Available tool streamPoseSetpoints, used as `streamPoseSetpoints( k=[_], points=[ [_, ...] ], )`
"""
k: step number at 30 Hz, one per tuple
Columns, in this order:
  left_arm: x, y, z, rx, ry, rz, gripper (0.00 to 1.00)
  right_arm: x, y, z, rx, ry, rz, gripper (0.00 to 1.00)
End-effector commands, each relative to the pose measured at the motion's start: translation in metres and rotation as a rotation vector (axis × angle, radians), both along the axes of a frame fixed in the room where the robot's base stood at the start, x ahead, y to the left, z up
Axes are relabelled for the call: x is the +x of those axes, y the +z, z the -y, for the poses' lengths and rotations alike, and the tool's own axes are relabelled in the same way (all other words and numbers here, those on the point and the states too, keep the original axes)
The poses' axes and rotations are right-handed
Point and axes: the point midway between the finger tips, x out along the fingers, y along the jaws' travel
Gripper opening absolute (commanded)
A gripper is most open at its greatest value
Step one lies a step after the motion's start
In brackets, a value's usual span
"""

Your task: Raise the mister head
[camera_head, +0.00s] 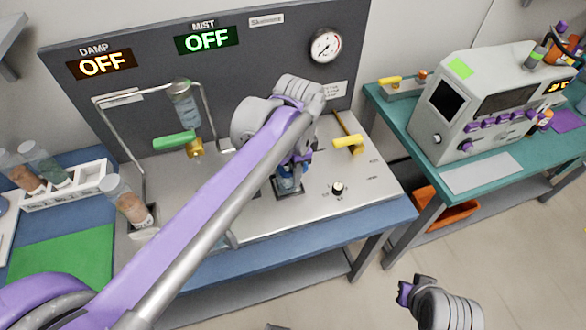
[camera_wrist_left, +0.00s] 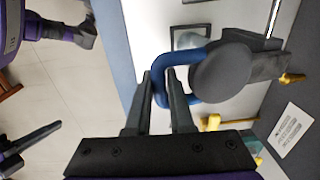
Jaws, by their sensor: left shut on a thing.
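The mister head (camera_wrist_left: 220,73) is a round grey disc with a blue loop handle (camera_wrist_left: 190,56) in the left wrist view. My left gripper (camera_wrist_left: 162,84) has its two dark fingers on either side of the loop's near bar, shut on it. In the head view my left gripper (camera_head: 298,160) is at the middle of the steel bench, mostly hidden by my own arm. Blue parts (camera_head: 289,178) show just below it, over a dark square pad (camera_head: 288,191). My right gripper (camera_head: 404,292) is low at the right, away from the bench; its jaw opening is unclear.
The steel bench (camera_head: 350,205) carries a yellow-handled valve (camera_head: 348,144), a black knob (camera_head: 338,188) and a green-handled valve (camera_head: 174,140). A white rack (camera_head: 66,193) holds vials at the left.

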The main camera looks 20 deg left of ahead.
Motion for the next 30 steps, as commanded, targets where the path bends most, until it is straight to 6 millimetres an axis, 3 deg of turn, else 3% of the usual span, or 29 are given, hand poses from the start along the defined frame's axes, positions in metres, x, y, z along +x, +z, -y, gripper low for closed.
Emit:
streamPoseSetpoints(
  k=[11,21,30],
  points=[
    [0.0,0.003,0.0,0.002,-0.001,0.005,0.0,0.0,0.002,0.0,0.0,0.0,0.001,0.0],
    [0.005,0.024,-0.003,0.026,-0.002,0.042,0.0,0.005,0.02,0.0,0.0,0.0,0.009,0.0],
    [0.005,0.023,-0.003,0.029,-0.001,0.044,0.0,0.005,0.019,0.0,0.0,0.0,0.009,0.0]
  ],
)
